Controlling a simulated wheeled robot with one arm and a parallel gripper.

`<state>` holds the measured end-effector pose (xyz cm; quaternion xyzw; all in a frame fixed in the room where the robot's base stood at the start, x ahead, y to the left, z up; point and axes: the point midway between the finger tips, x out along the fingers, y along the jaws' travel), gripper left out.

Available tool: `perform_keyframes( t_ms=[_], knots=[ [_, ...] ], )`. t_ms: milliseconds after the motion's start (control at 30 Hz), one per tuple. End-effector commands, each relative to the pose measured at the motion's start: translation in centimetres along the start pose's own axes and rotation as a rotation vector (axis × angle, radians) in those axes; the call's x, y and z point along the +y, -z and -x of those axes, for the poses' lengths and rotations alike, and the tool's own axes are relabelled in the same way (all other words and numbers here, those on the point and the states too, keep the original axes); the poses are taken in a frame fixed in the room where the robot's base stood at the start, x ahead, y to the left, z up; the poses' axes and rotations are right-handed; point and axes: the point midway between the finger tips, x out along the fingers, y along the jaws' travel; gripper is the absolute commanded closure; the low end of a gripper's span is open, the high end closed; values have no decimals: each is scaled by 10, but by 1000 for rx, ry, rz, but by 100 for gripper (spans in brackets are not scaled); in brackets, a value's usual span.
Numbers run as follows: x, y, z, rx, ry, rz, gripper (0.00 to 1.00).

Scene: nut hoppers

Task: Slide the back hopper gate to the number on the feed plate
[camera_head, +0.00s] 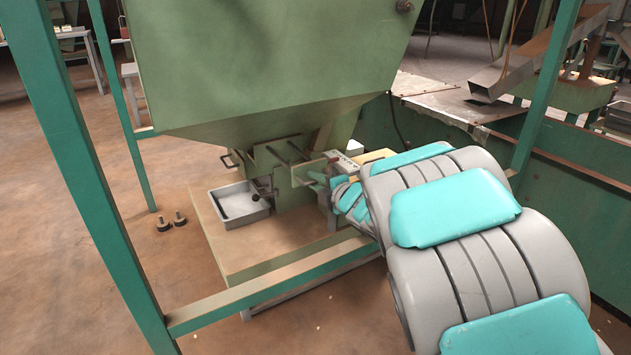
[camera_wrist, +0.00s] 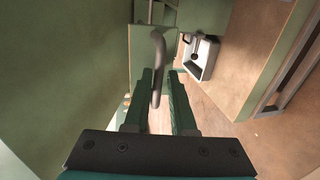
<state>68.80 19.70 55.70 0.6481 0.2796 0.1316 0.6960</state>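The green hopper (camera_head: 250,60) narrows down to a gate assembly (camera_head: 290,160) with thin rods and handles. A small pale plate (camera_head: 345,163) with dark marks sits right of it; its number is too small to read. My gripper (camera_head: 318,181) is at the right side of the assembly, partly hidden by my arm. In the wrist view my gripper (camera_wrist: 160,75) has its two green fingers apart. A grey bent handle (camera_wrist: 157,55) reaches between them, nearer the left finger, with a gap on the right. Contact cannot be told. Which gate it belongs to is unclear.
A grey tray (camera_head: 240,204) sits on the tan base board (camera_head: 220,248) below the hopper; it also shows in the wrist view (camera_wrist: 203,58). Green frame posts (camera_head: 85,170) and a low rail (camera_head: 270,282) surround the hopper. Two small knobs (camera_head: 171,222) are on the floor.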

Motion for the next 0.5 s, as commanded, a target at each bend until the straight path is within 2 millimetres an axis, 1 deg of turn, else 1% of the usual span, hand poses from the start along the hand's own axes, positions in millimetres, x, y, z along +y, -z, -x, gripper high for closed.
perform_keyframes(
  t_ms=[33,133,500],
  knots=[
    [0,0,0,0,-1,0,70],
    [1,0,0,0,-2,0,59],
    [2,0,3,0,-4,1,58]
  ],
)
